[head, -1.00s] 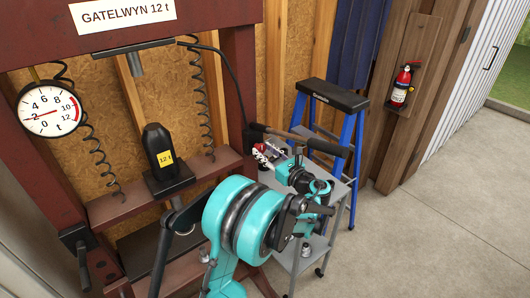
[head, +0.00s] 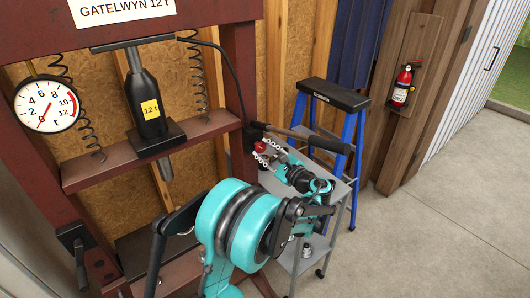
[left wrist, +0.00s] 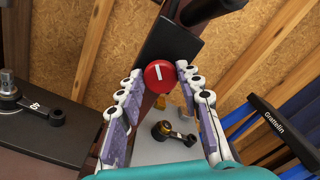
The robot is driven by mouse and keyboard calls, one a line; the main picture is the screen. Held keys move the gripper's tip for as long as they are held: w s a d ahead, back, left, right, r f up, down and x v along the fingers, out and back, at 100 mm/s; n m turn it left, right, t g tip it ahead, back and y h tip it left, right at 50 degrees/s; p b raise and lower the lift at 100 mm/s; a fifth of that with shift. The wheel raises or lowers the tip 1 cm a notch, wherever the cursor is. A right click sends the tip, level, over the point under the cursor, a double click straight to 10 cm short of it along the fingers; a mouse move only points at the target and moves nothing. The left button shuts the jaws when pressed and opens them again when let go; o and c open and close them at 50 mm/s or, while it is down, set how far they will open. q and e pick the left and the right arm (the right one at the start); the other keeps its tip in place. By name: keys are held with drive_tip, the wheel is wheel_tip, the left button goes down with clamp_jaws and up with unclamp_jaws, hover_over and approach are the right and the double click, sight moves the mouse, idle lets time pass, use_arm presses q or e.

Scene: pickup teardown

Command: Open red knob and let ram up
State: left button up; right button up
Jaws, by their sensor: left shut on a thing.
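The red knob (left wrist: 160,75) with a white line shows in the left wrist view on a black block. My left gripper (head: 266,149) is at it, with its fingers on both sides (left wrist: 162,88), shut on it. In the head view the knob (head: 260,147) shows only small. The black jack (head: 146,98) with the yellow "12 t" label stands upright on the red crossbeam, its top meeting the fitting under the upper frame. The grey ram (head: 165,168) sticks out below the beam. The gauge (head: 46,105) needle points low left, near 0. My right gripper is not in view.
A long black-tipped lever (head: 310,139) passes just above my left gripper. A grey cart (head: 342,195) and a blue stepladder (head: 352,140) stand close on the right. The concrete floor farther right is clear. A fire extinguisher (head: 402,86) hangs on the post.

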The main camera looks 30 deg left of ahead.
use_arm(q)
drive_tip(key=n, duration=0.3)
drive_tip(key=shift+f+n, duration=0.1)
drive_tip(key=shift+n, duration=0.3)
drive_tip(key=shift+s+n+b, duration=0.1)
drive_tip(key=shift+n+b, duration=0.4)
drive_tip(key=shift+n, duration=1.3)
drive_tip(key=o, duration=1.1)
drive_tip(key=shift+o, duration=0.2)
drive_tip(key=shift+d, duration=0.1)
drive_tip(key=v, duration=1.1)
drive_tip(key=shift+s+d, duration=0.15)
drive_tip(key=shift+d, duration=0.2)
